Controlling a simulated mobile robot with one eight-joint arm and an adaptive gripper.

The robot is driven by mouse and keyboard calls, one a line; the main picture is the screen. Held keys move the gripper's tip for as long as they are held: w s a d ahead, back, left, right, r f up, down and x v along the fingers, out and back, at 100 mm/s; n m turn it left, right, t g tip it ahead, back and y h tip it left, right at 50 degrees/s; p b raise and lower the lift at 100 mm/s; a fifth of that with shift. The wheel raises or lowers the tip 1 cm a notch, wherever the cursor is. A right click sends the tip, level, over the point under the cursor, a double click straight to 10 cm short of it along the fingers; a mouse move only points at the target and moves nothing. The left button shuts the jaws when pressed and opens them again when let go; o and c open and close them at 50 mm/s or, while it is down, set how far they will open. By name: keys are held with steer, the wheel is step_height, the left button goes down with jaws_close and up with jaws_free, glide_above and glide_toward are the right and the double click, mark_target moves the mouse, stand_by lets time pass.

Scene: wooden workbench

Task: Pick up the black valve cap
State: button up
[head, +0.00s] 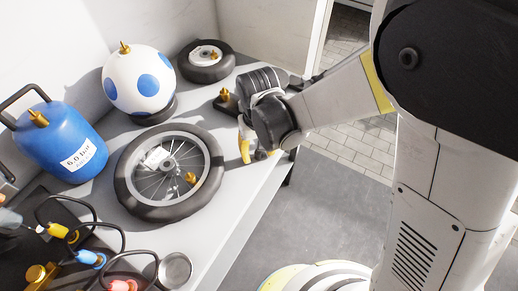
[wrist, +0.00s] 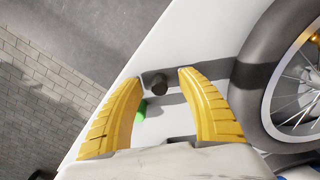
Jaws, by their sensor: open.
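A small black cap (wrist: 159,85) stands on the white bench top in the wrist view, with a dark shadow beside it. My gripper (wrist: 158,76) is open, its two yellow fingers on either side of the cap in the picture. I see no contact between the fingers and the cap; the height gap is hard to tell. In the head view my gripper (head: 257,152) points down near the bench's right edge, by the large spoked wheel. I cannot make out the cap in the head view; my arm and gripper cover that spot.
A green piece (wrist: 141,111) lies near the left finger. The large spoked wheel (head: 125,177) is close on the left. A blue tank (head: 60,140), a dotted ball (head: 139,75), a small wheel (head: 190,70) and a brass valve on a dark base (head: 224,95) stand around. The bench edge is near.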

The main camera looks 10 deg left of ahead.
steer(key=shift+r, duration=0.1)
steer(key=c, duration=0.9)
